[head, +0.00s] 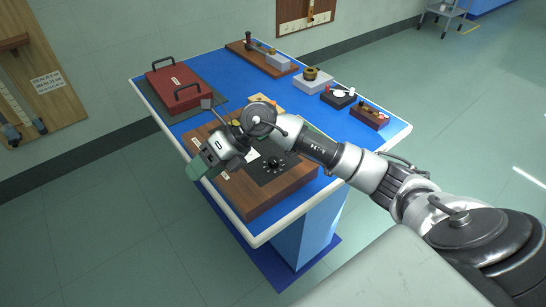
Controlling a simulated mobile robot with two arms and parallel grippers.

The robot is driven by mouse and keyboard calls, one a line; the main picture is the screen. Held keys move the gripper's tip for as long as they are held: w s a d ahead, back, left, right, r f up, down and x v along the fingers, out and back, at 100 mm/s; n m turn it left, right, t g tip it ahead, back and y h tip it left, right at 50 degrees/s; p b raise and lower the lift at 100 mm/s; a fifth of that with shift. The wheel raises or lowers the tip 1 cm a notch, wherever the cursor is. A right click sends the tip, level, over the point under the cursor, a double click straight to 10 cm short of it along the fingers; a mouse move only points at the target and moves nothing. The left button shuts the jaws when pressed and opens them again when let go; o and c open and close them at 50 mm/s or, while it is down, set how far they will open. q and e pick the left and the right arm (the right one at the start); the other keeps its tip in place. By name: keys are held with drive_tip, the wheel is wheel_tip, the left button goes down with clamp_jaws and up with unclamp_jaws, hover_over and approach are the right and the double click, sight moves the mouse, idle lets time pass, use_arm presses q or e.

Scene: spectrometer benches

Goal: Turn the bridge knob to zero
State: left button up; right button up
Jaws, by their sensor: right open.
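A wooden bridge board (262,205) lies on the near part of the blue-topped table (222,70). A black round knob (273,164) sits on the dark panel of this board, with pale marks around it. Its pointer setting is too small to read. My right gripper (203,165) is over the left part of the board, left of the knob and apart from it. It is open, and nothing shows between its fingers. My right wrist and forearm hide the back of the board. My left gripper is out of view.
A red case (174,90) with two dark handles lies at the back left. A long wooden board (262,58), a grey block with a brass part (312,80), a black box (338,97) and a small wooden box (369,116) line the far side. Open floor surrounds the table.

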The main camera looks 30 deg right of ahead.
drive_tip(key=w+d+h, duration=0.2)
drive_tip(key=d+h, duration=0.4)
drive_tip(key=d, duration=0.5)
drive_tip(key=r+m+g+h, duration=0.1)
drive_tip(key=m+g+h, duration=0.1)
drive_tip(key=h, duration=0.2)
hover_over(273, 159)
wheel_tip(273, 159, down, 10)
drive_tip(key=shift+s+f+p, duration=0.1)
drive_tip(key=shift+f+p, duration=0.1)
drive_tip(key=shift+p, duration=0.45)
drive_tip(key=c, duration=0.9)
